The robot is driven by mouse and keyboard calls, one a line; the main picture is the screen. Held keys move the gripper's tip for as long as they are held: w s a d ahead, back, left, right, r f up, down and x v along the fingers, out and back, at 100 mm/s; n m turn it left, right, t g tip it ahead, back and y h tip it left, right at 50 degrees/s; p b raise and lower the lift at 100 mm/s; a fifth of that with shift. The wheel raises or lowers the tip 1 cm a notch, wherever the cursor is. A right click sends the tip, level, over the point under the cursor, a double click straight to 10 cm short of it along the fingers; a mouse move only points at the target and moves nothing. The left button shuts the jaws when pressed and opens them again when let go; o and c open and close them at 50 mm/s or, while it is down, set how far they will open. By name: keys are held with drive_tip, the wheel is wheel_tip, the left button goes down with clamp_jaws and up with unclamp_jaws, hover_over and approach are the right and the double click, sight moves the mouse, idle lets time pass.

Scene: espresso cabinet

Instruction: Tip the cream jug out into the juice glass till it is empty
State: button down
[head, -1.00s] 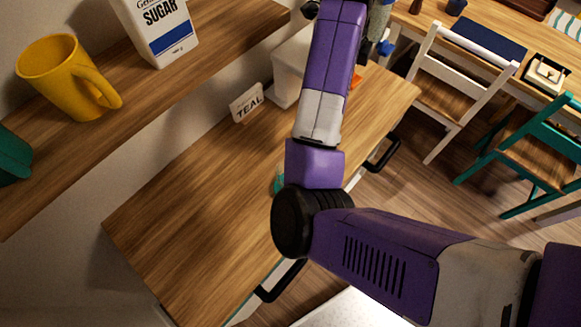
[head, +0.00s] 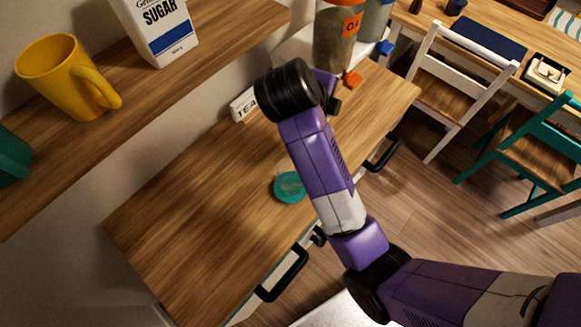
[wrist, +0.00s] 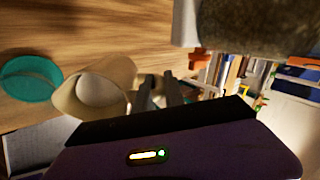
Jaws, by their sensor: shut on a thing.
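The cream jug (wrist: 108,75) shows in the wrist view as a cream-coloured vessel, tilted in that picture, with a pale round area facing the camera. My gripper (wrist: 158,92) is shut on it at its right side. To its left is a teal disc (wrist: 30,78) on the counter, apart from the jug in the picture. The teal disc also shows in the head view (head: 290,188), with a faint clear shape above it that may be the juice glass; I cannot tell its contents. In the head view the jug and my fingertips are hidden behind my arm.
Drink dispensers with an orange tap (head: 352,79) and a blue tap (head: 385,47) stand at the counter's far end. A sign (head: 243,104) is partly covered by my arm. The shelf holds a yellow mug (head: 62,75) and a sugar packet (head: 158,30). The counter's near left is clear.

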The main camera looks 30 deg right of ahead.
drive_tip(key=shift+s+a+r+t+h, duration=0.2)
drive_tip(key=shift+a+r+h, duration=0.2)
drive_tip(key=shift+r+h, duration=0.2)
drive_tip(key=shift+s+a+r+t+h, duration=0.2)
drive_tip(key=shift+a+r+h, duration=0.15)
drive_tip(key=shift+r+h, duration=0.2)
drive_tip(key=shift+s+a+r+h, duration=0.1)
drive_tip(key=shift+a+r+h, duration=0.2)
drive_tip(key=shift+r+h, duration=0.1)
